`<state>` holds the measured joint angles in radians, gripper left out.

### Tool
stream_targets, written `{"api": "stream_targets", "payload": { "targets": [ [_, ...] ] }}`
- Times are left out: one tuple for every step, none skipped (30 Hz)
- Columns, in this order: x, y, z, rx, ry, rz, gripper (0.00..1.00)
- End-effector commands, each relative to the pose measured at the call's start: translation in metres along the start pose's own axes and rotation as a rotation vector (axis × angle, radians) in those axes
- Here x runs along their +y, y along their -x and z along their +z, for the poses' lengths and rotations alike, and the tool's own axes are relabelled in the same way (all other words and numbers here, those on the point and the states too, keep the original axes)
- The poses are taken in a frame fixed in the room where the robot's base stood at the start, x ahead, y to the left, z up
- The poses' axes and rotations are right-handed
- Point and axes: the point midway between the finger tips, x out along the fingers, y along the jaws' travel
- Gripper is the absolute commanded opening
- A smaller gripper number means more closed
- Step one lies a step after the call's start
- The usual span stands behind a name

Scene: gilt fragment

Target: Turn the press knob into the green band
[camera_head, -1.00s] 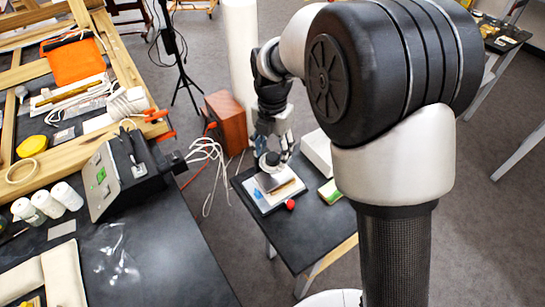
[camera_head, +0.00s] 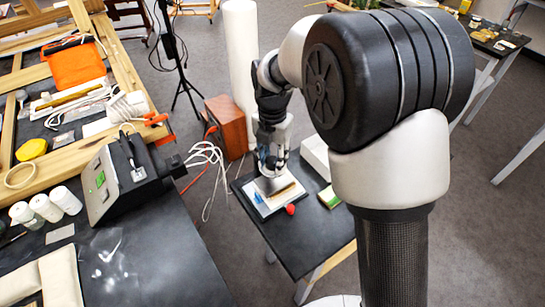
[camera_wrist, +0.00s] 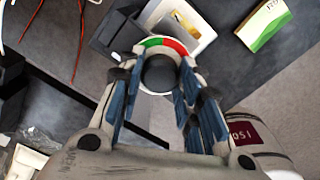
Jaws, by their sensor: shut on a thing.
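The press knob (camera_wrist: 160,74) is a dark round cap in the wrist view, between my fingers. A pale dial ring shows behind it, with a green band (camera_wrist: 153,42) at the top and a red band (camera_wrist: 175,46) to its right. I see no clear pointer mark on the knob. My gripper (camera_wrist: 158,72) is shut on the knob, with blue-padded fingers on both sides. In the head view my gripper (camera_head: 270,163) comes down from above and hides the knob. The press's grey plate (camera_head: 268,184) shows just below it, over a white-edged board on the small black table.
A white tray (camera_head: 316,156) stands behind. The table's front is clear.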

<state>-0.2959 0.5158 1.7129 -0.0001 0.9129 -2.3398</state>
Motion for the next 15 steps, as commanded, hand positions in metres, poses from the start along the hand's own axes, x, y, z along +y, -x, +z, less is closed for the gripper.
{"api": "stream_targets", "payload": {
  "targets": [
    [0.0, 0.0001, 0.0, 0.0, 0.0, 0.0, 0.16],
    [0.0, 0.0001, 0.0, 0.0, 0.0, 0.0, 0.14],
    [0.0, 0.0001, 0.0, 0.0, 0.0, 0.0, 0.12],
    [0.0, 0.0001, 0.0, 0.0, 0.0, 0.0, 0.1],
    [0.0, 0.0001, 0.0, 0.0, 0.0, 0.0, 0.08],
    [0.0, 0.0001, 0.0, 0.0, 0.0, 0.0, 0.08],
    [0.0, 0.0001, 0.0, 0.0, -0.001, 0.0, 0.08],
    [0.0, 0.0002, 0.0, 0.0, -0.002, 0.0, 0.08],
    [0.0, 0.0003, 0.0, 0.0, -0.005, 0.0, 0.08],
    [0.0, 0.0003, 0.0, 0.0, -0.008, 0.0, 0.08],
    [0.0, 0.0004, 0.0, 0.0, -0.013, 0.0, 0.08],
    [0.0, 0.0006, 0.0, 0.0, -0.022, 0.0, 0.08],
    [0.0, 0.0007, 0.0, 0.0, -0.03, 0.0, 0.08],
    [0.0, 0.0009, 0.0, 0.0, -0.039, 0.0, 0.08],
    [0.0, 0.001, -0.0001, 0.0, -0.054, 0.0, 0.08]
  ]
}}
